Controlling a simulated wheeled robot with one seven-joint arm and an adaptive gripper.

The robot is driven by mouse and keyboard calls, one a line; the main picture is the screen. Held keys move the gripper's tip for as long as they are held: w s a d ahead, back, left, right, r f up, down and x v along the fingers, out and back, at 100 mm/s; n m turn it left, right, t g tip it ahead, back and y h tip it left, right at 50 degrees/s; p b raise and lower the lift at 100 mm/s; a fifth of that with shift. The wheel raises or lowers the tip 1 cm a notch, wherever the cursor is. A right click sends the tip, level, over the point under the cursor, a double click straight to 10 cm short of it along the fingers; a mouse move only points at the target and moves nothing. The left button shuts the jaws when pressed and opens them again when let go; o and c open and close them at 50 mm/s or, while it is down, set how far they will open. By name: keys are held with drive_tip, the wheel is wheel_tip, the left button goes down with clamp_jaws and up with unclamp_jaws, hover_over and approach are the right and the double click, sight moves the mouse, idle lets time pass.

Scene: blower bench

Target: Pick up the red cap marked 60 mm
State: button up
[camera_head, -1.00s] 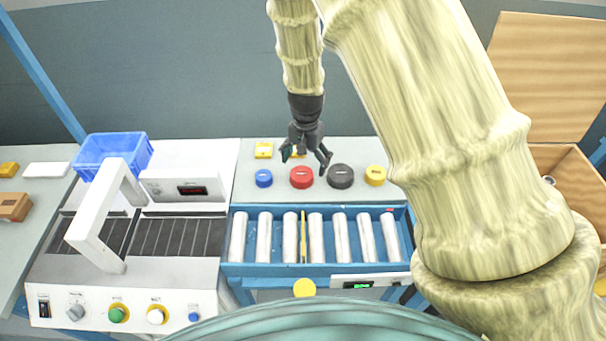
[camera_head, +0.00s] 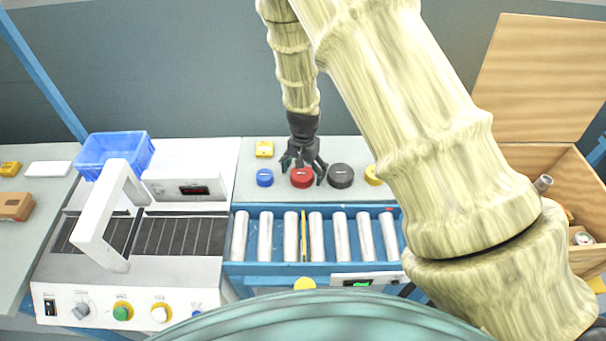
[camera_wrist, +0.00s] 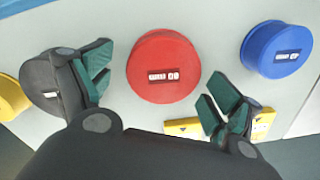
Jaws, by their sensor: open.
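The red cap (camera_head: 302,178) stands on the grey bench top between a blue cap (camera_head: 264,177) and a black cap (camera_head: 340,175). In the wrist view the red cap (camera_wrist: 163,66) is round, with a small label whose marking is partly readable, ending in what looks like 60. My gripper (camera_head: 304,168) is open above the red cap. In the wrist view its two fingers (camera_wrist: 150,98) stand to either side of the red cap's lower part, apart from it. Whether the fingertips are level with the cap I cannot tell.
A yellow block (camera_head: 264,149) lies behind the blue cap. A roller conveyor (camera_head: 316,268) runs in front. A blue bin (camera_head: 113,152) and a white machine (camera_head: 120,275) stand left.

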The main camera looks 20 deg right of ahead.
drive_tip(key=shift+w+f, duration=0.1)
drive_tip(key=shift+w, duration=0.05)
drive_tip(key=c, duration=0.9)
drive_tip(key=shift+c, duration=0.2)
